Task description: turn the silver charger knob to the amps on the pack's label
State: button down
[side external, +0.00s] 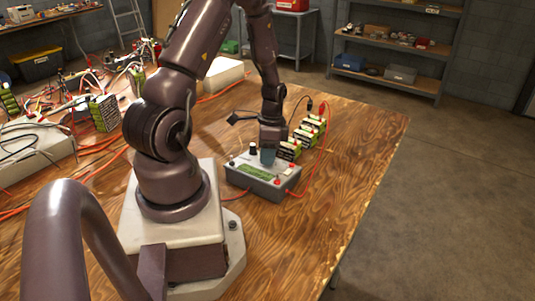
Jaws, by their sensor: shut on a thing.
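The grey charger (237,179) sits on the wooden table, with a green display on its sloping front and red and black terminals. A black knob (253,149) stands up on its left part. My gripper (268,157) points down at the charger's top, just right of the black knob. It is shut on what seems to be the silver knob, which the fingers mostly hide. Several packs (290,149) with green and white labels stand in a row behind the charger's right end. The label's amps and the knob's setting are too small to read.
Red cables (321,160) run from the charger around the packs and across the table. Clutter, cables and more packs (104,112) fill the table's left side. The right side of the table (350,150) is clear up to its edge. Shelves (395,65) stand at the back wall.

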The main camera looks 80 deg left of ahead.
dwell(0.4)
jog(key=c, duration=1)
grip_release()
jog(key=shift+r, duration=0.1)
jog(key=r, duration=0.4)
jog(key=w+a+r, duration=0.1)
jog(key=r, duration=0.7)
jog(key=shift+w+a+r, duration=0.25)
jog(key=shift+a+r, duration=0.05)
jog(key=shift+a, duration=0.1)
jog(key=shift+n, duration=0.3)
